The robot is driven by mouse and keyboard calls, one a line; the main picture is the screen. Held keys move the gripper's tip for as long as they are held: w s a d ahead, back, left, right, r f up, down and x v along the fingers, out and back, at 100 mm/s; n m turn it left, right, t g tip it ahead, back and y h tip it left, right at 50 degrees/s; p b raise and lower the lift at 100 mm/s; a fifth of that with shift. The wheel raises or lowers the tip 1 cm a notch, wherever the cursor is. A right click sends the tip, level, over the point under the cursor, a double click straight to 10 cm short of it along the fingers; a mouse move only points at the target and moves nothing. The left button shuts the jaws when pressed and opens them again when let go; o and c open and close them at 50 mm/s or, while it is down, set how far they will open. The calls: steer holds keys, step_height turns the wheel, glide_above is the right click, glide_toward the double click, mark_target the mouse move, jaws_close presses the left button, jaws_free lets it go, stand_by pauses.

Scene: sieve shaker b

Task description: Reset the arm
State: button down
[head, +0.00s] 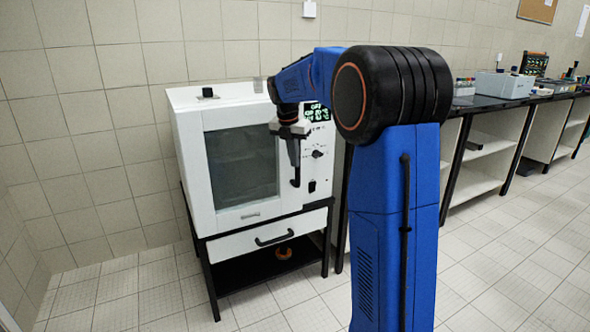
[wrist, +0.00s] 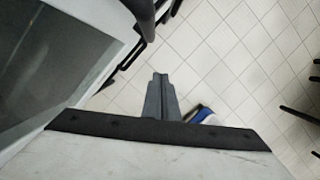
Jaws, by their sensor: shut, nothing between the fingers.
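My gripper (head: 293,158) points down in front of the right side of the white sieve shaker cabinet (head: 189,150). Its fingers are shut and empty; in the wrist view the closed fingers (wrist: 158,82) show over the tiled floor. A black door handle (head: 296,177) is just by the fingertips in the head view. In the wrist view a dark bar (wrist: 144,18), probably this handle, lies beyond the fingertips, with a gap. The glass door (head: 243,165) looks shut. My arm hides part of the cabinet's right side.
Below is a drawer (head: 225,246) with a black handle, which looks shut, on a black stand (head: 210,290). An orange object (head: 284,252) sits on the lower shelf. A dark-topped bench (head: 480,102) with small items runs along the right wall. Tiled floor lies clear at left and right.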

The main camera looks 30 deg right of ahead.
steer(key=shift+v, duration=0.85)
steer(key=shift+s, duration=0.15)
steer(key=s+a+m+t, duration=0.1)
steer(key=s+a+m, duration=0.3)
steer(key=s, duration=0.3)
steer(key=s+a+m+y, duration=0.1)
steer(key=s+a+m, duration=0.25)
steer(key=s, duration=0.35)
steer(key=s+a+m+t, duration=0.1)
steer(key=s+a+m, duration=0.25)
steer(key=s, duration=0.35)
steer(key=s+a+f+m, duration=0.2)
steer(key=s+f+m, duration=0.1)
steer(key=s, duration=0.4)
steer(key=s+a+f+m+t, duration=0.1)
steer(key=s+a+f+m, duration=0.1)
steer(key=s+f+m, duration=0.2)
steer(key=s+a+f+m+y, duration=0.1)
steer(key=s+f+m, duration=0.3)
steer(key=s, duration=0.5)
steer(key=a+m, duration=0.1)
steer(key=m, duration=0.1)
steer(key=shift+s+m, duration=0.3)
steer(key=shift+r, duration=0.1)
